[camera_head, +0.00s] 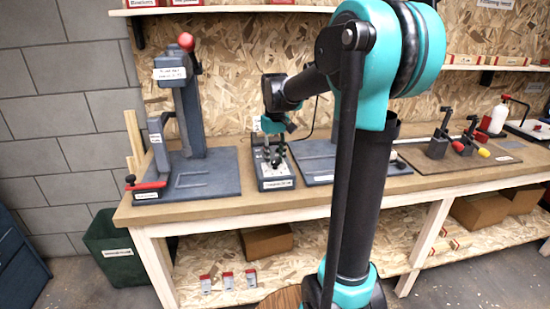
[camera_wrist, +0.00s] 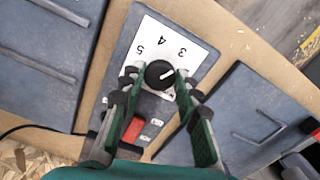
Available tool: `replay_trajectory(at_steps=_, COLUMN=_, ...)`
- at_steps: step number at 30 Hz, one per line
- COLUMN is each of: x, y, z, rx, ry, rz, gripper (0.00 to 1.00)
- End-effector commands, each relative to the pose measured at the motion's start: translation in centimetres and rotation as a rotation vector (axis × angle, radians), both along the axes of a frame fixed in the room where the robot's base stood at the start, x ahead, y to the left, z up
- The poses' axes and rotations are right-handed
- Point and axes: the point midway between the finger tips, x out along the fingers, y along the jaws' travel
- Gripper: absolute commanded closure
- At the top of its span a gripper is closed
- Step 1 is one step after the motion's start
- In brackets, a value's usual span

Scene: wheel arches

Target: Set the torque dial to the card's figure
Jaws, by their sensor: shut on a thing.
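The torque dial (camera_wrist: 159,75) is a round black knob on a white scale plate (camera_wrist: 172,30), where the figures 5, 4 and 3 can be read. Its white pointer line aims right and slightly up in the wrist view, to the right of and below the 3. My gripper (camera_wrist: 158,76) is shut on the knob, one finger at each side; the fingers hide part of the scale. In the head view my gripper (camera_head: 272,156) is small over the grey dial unit (camera_head: 275,184) on the bench. A pale card (camera_head: 257,124) stands behind it; its figure is unreadable.
A red switch (camera_wrist: 133,130) sits on the unit below the dial. A grey press stand (camera_head: 190,110) with a red knob is at the left, and a grey plate (camera_head: 318,171) lies to the right. Clamps (camera_head: 438,147) stand farther right on the bench (camera_head: 240,208).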

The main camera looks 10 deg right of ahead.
Motion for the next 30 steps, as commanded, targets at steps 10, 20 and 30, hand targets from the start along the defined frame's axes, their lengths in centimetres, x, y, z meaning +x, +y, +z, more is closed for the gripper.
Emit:
replay_trajectory(at_steps=10, x=0.03, y=0.0, z=0.03, rx=0.0, ry=-0.001, rz=0.066, gripper=0.97)
replay_trajectory(at_steps=20, x=0.03, y=-0.01, z=0.03, rx=0.0, ry=-0.001, rz=0.068, gripper=0.97)
replay_trajectory(at_steps=30, x=0.02, y=0.0, z=0.01, rx=0.0, ry=0.0, rz=0.067, gripper=0.47)
